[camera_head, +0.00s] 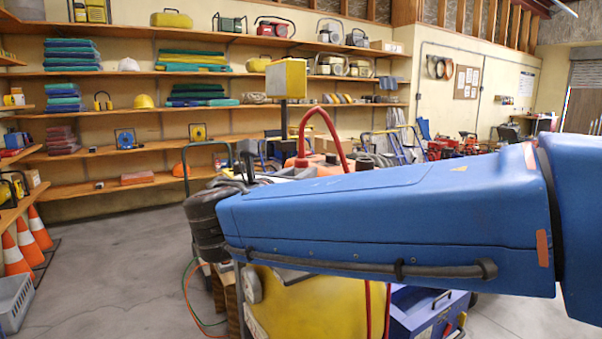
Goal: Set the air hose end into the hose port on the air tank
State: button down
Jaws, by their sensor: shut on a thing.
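A red hose (325,116) loops up behind my blue arm. Red hose also hangs below the arm, in front of or beside a rounded yellow body that may be the air tank (318,305). My arm crosses the view from the right and covers the upper part of this body. I cannot make out the hose end or the hose port. My gripper is not in view; the arm hides the area beyond its black joint at the left.
A yellow box on a dark post (285,78) rises behind the arm. A blue toolbox (425,312) stands right of the yellow body. Shelves (140,148) line the back wall. Orange cones (22,245) and a grey crate (14,300) stand left; the floor (110,260) between is clear.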

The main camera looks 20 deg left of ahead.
jog(key=shift+f, duration=1.95)
jog(key=c, duration=1.4)
grip_release()
jog(key=shift+c, duration=0.2)
jog(key=s+a, duration=0.1)
jog(key=s, duration=1.6)
jog(key=shift+s+a, duration=0.15)
jog(key=shift+a, duration=0.2)
